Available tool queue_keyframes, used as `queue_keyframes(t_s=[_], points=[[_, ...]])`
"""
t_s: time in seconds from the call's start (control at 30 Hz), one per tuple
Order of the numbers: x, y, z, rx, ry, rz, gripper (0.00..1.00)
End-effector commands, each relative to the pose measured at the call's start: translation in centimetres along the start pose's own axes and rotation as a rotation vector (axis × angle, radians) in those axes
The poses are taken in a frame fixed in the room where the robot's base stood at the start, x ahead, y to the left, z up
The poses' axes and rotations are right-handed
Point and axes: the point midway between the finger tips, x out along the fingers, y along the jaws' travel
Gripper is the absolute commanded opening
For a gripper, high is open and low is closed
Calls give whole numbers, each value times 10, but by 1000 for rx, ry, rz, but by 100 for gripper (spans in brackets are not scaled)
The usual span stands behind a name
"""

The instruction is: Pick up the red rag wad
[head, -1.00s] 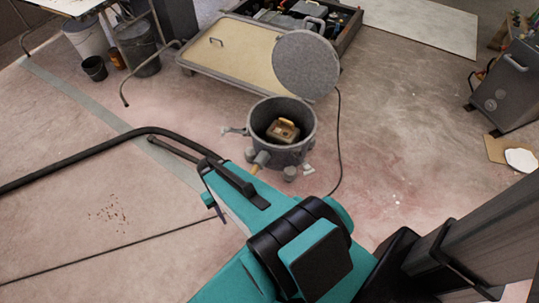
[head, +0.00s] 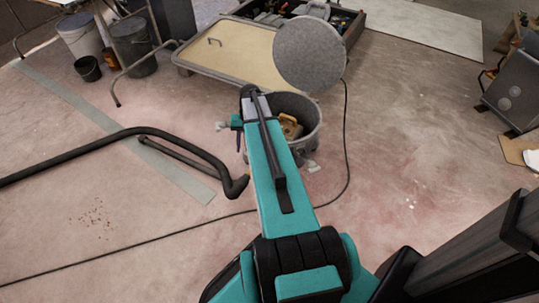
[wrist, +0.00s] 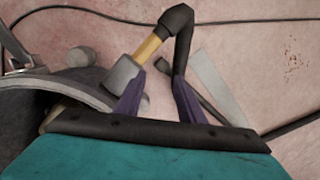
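I cannot make out a red rag wad in either view. My gripper (wrist: 160,100) has two purple fingers that stand apart, with nothing visibly clamped between them. In the head view, my gripper is mostly hidden by my teal arm, which reaches over the left side of an open grey drum (head: 309,135). A tan, boxy object (head: 290,126) sits inside the drum, partly covered by my arm. In the wrist view, the drum's rim (wrist: 40,85) is at left.
A black hose (head: 190,140) lies on the floor left of my arm, and a thin cable runs round the drum. A round grey lid (head: 309,55) stands over the drum's back. Buckets (head: 132,45) are at back left. The right floor is largely clear.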

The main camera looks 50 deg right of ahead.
Motion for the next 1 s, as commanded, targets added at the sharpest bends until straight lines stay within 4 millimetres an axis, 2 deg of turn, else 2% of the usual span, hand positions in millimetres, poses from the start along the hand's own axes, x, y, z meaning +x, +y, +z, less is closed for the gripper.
queue_keyframes(t_s=[0.03,0.1,0.3,0.5,0.7,1.0], points=[[1,14,-16,25,19,-9,35],[-9,30,-32,55,41,-23,35],[-38,78,-69,138,104,-55,35],[-50,121,-80,198,147,-65,35],[-56,140,-82,224,165,-67,35],[-58,141,-82,226,166,-67,35]])
